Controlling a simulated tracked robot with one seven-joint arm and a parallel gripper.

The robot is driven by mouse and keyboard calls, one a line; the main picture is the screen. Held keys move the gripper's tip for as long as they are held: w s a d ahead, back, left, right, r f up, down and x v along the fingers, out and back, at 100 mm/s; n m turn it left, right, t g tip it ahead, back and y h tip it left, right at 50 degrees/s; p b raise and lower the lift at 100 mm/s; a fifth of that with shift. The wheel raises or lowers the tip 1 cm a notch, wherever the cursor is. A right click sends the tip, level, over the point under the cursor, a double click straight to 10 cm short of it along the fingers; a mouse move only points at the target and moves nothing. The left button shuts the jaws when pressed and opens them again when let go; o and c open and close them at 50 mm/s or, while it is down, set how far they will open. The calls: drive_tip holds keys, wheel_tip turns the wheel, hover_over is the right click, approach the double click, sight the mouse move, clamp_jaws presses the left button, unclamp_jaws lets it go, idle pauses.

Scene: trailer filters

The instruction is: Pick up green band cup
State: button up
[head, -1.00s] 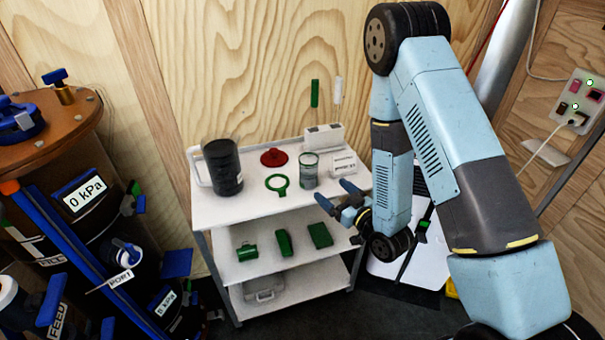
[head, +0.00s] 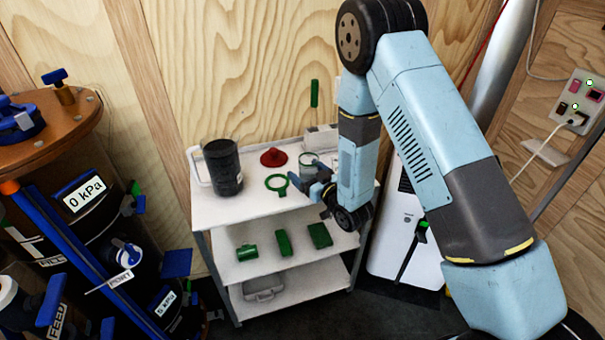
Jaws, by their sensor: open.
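The green band cup (head: 309,160) is a clear cup with a green rim band on the top shelf of the white cart (head: 225,213). Only its upper part shows; my gripper hides the rest. My gripper (head: 305,180) is open, with its dark fingers pointing left in front of the cup. I cannot tell whether the fingers are around the cup or only in front of it.
A black canister (head: 222,167) and a red funnel-like piece (head: 273,157) stand farther left. A white box (head: 321,137) is behind the cup. Green items (head: 284,243) lie on the middle shelf.

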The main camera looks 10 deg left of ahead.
drive_tip(key=shift+w+a, duration=0.25)
drive_tip(key=c, duration=1.2)
drive_tip(key=shift+r, duration=0.2)
drive_tip(key=shift+r, duration=4.75)
